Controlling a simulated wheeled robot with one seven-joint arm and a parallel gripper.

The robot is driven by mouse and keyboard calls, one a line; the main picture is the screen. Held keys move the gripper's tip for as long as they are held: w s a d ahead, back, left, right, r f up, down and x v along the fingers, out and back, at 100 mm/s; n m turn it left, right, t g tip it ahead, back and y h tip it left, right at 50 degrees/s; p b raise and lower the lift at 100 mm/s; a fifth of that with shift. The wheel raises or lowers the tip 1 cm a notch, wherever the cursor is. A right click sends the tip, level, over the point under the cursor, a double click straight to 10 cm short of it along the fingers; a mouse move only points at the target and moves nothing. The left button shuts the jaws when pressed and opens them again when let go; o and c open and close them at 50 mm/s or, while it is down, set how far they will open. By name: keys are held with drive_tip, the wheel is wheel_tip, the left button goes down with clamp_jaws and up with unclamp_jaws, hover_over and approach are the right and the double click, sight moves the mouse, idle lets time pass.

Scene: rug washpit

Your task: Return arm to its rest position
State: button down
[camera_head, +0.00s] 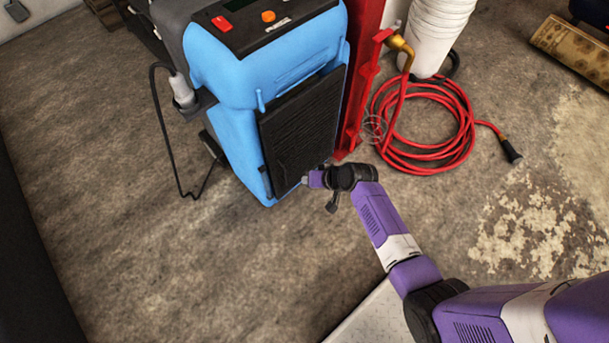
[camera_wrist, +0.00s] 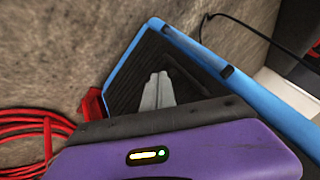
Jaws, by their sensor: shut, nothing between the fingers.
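My purple and black arm reaches from the lower right toward a blue machine with a black ribbed panel (camera_head: 303,122). My gripper (camera_head: 305,181) is at the lower right edge of that panel in the head view, small and partly hidden by my wrist. In the wrist view my gripper (camera_wrist: 159,76) shows two grey fingers side by side, shut and empty, in front of the dark panel (camera_wrist: 125,86). I cannot tell whether the fingertips touch the panel.
A red stand (camera_head: 360,75) is right of the machine. A coiled red hose (camera_head: 455,125) lies by white buckets (camera_head: 437,35). A black cable (camera_head: 163,120) hangs left of the machine. A rolled rug (camera_head: 575,52) lies at upper right. Floor at lower left is clear.

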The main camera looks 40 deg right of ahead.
drive_tip(key=p+v, duration=0.2)
drive_tip(key=v, duration=0.4)
drive_tip(key=shift+s+a, duration=0.35)
drive_tip(key=shift+r, duration=0.15)
drive_tip(key=w+d+r+t+h, duration=0.2)
drive_tip(key=w+d+r+h, duration=0.15)
drive_tip(key=r, duration=0.25)
drive_tip(key=s+r+t+h, duration=0.1)
drive_tip(key=s+r+t, duration=0.25)
drive_tip(key=r, duration=0.25)
drive_tip(key=s+a+r+n+t+y, duration=0.1)
drive_tip(key=s+a+r+n, duration=0.1)
drive_tip(key=s+a+r, duration=0.45)
drive_tip(key=s+a+r+n+y, duration=0.1)
drive_tip(key=s+a+r+n, duration=0.2)
drive_tip(key=s+r, duration=0.55)
drive_tip(key=s+a+r+n+t+y, duration=0.1)
drive_tip(key=s+a+r+n, duration=0.1)
drive_tip(key=s+a+r, duration=0.6)
drive_tip(key=s+d+r+p, duration=0.2)
drive_tip(key=d+r+p, duration=0.1)
drive_tip(key=r+p, duration=0.8)
drive_tip(key=p, duration=0.3)
